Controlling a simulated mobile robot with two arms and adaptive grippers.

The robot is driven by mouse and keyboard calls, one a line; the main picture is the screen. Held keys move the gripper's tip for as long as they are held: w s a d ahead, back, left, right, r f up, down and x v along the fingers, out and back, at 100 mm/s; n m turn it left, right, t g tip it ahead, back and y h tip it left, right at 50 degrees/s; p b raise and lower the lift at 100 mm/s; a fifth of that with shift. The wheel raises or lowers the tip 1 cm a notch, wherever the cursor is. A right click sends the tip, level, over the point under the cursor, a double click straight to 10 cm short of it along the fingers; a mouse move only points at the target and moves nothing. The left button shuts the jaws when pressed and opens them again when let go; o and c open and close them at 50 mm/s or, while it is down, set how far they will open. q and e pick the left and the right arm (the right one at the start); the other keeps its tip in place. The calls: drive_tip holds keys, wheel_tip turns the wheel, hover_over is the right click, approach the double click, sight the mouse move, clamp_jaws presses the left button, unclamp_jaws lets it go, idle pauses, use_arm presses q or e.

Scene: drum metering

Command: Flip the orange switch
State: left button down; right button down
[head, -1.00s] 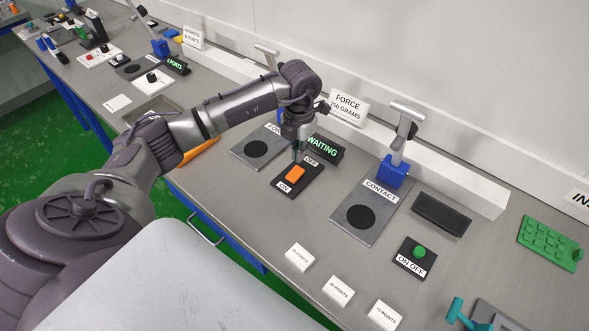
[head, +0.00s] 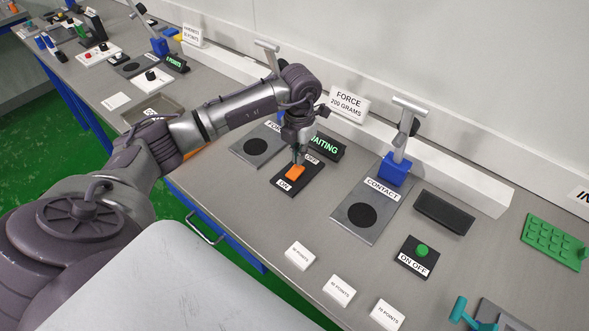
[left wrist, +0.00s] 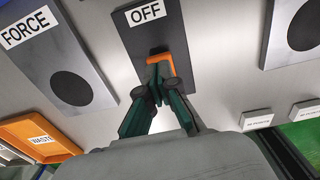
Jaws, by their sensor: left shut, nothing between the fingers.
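The orange switch (head: 294,173) sits on a black plate (head: 289,189) with an ON label at its near end and an OFF label at its far end. My left gripper (head: 298,161) is shut and empty, pointing down at the switch's OFF-side end. In the left wrist view the dark green fingers (left wrist: 160,78) come together over the orange switch (left wrist: 168,59) and hide part of it. The OFF label (left wrist: 146,12) shows just beyond. I cannot tell whether the tips press on the switch or which way it is tipped. My right gripper is not in view.
A black WAITING display (head: 325,146) stands close behind the switch. A FORCE plate (head: 245,140) lies to the left and a CONTACT plate (head: 350,228) with a blue-based post to the right. A green button (head: 421,250) and white blocks (head: 300,255) stand nearer the front right.

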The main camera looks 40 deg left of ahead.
use_arm(q)
drive_tip(key=shift+f+b, duration=1)
drive_tip(key=shift+f, duration=0.3)
idle(1.0)
drive_tip(key=shift+r, duration=0.1)
drive_tip(key=shift+r+p, duration=2.35)
drive_tip(key=shift+r, duration=1.15)
